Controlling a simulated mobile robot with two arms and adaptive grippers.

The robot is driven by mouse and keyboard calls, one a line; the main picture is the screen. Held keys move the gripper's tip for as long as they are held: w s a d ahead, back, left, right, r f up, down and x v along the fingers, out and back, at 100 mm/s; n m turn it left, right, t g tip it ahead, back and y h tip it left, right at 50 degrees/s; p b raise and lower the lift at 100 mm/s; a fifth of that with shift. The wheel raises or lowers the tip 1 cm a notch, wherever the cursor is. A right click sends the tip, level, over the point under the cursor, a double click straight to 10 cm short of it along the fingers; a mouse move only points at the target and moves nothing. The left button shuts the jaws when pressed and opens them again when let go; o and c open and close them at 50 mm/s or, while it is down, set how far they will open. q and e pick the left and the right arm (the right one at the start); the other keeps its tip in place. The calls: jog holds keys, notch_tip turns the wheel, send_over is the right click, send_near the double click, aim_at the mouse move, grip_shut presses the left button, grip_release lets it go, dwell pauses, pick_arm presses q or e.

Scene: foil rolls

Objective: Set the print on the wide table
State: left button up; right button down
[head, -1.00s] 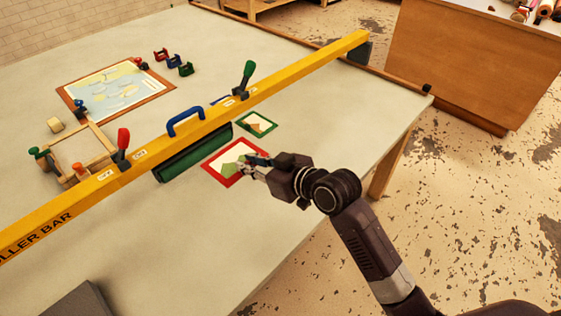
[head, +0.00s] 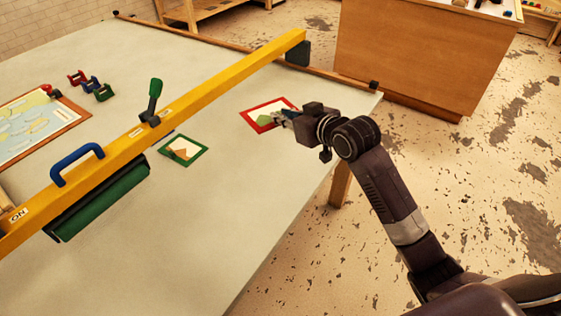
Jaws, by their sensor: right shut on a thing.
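A small print in a red frame (head: 259,119), with a green shape on white, is in the head view right of the middle. My right gripper (head: 284,117) is shut on its right edge, which hides part of that side. The print appears over the right part of the large pale-topped table (head: 225,225), near its right edge. I cannot tell whether it touches the top. My left gripper is not in view.
A yellow roller bar (head: 222,85) with a green roller (head: 100,200) crosses the table. A green-framed print (head: 183,152) lies beside it. Small coloured clamps (head: 90,85) and a map (head: 35,125) lie beyond. A wooden cabinet (head: 420,60) stands behind. The table's front right area is clear.

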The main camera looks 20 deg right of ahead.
send_over(282, 174)
notch_tip(282, 174, down, 14)
jog(key=shift+r, duration=0.1)
jog(key=shift+f, duration=0.75)
notch_tip(282, 174, down, 4)
jog(key=shift+f, duration=0.1)
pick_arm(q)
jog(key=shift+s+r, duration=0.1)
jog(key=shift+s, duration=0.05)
pick_arm(e)
jog(key=c, duration=1.8)
grip_release()
jog(key=shift+f, duration=0.1)
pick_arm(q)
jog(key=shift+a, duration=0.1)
